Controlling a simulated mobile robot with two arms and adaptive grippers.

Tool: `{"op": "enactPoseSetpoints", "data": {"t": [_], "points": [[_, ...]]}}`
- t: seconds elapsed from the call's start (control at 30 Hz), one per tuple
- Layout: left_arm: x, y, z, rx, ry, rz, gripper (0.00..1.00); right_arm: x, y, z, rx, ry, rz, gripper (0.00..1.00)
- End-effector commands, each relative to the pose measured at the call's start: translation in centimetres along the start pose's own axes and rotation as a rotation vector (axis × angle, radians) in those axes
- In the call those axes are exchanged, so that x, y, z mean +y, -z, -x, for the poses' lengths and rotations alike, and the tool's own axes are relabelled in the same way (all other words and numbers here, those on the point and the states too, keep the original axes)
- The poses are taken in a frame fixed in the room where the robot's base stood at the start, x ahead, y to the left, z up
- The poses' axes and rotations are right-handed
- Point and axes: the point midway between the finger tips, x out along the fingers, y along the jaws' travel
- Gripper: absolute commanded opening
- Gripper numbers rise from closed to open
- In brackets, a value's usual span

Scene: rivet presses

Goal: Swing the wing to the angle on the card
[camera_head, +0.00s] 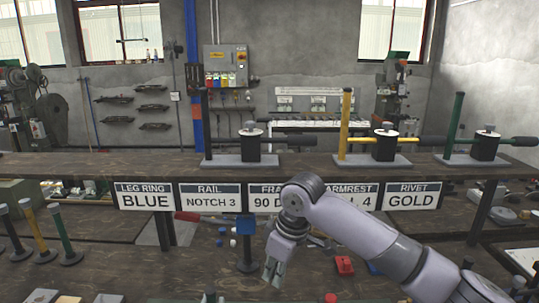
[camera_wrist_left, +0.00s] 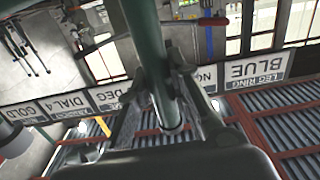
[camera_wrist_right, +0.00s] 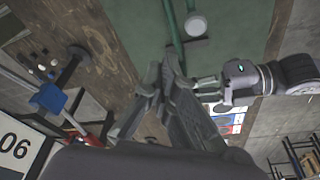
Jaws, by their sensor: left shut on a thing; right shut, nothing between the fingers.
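The card row on the shelf edge includes a card (camera_head: 264,196) reading "FRA" and "90 D", partly hidden by my right arm. In the left wrist view the same card (camera_wrist_left: 106,96) is upside down and shows "DEG". My left gripper (camera_wrist_left: 165,95) is shut on a dark green rod (camera_wrist_left: 141,28); it is outside the head view. The right wrist view shows a green rod (camera_wrist_right: 174,35) over a green panel (camera_wrist_right: 135,25), with gripper fingers beside it. My right gripper (camera_head: 273,272) is shut and empty above the bench; its fingers (camera_wrist_right: 160,85) show together. I cannot tell which part is the wing.
Presses with black (camera_head: 250,145), yellow (camera_head: 346,120) and green (camera_head: 453,128) parts stand on the back shelf (camera_head: 120,165). Several upright posts (camera_head: 38,235) stand at the left. A blue-topped post (camera_head: 246,225) is close to my right gripper. A red block (camera_head: 344,265) lies right of it.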

Motion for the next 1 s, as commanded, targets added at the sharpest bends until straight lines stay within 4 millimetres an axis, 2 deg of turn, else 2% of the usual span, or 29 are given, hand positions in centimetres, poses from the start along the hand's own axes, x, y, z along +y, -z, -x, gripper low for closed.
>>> {"op": "enactPoseSetpoints", "data": {"t": [0.6,0.8,1.0], "points": [[0.0,0.2,0.0,0.003,-0.001,0.004,0.0,0.0,-2.0,-7.9,0.002,0.002,-0.003,0.0],[0.0,0.2,0.0,0.004,-0.001,0.004,0.0,0.0,-2.3,-9.0,0.003,0.0,-0.003,0.0],[0.0,0.2,0.0,0.004,-0.001,0.004,0.0,0.0,-2.3,-9.2,0.003,0.0,-0.002,0.0]]}}
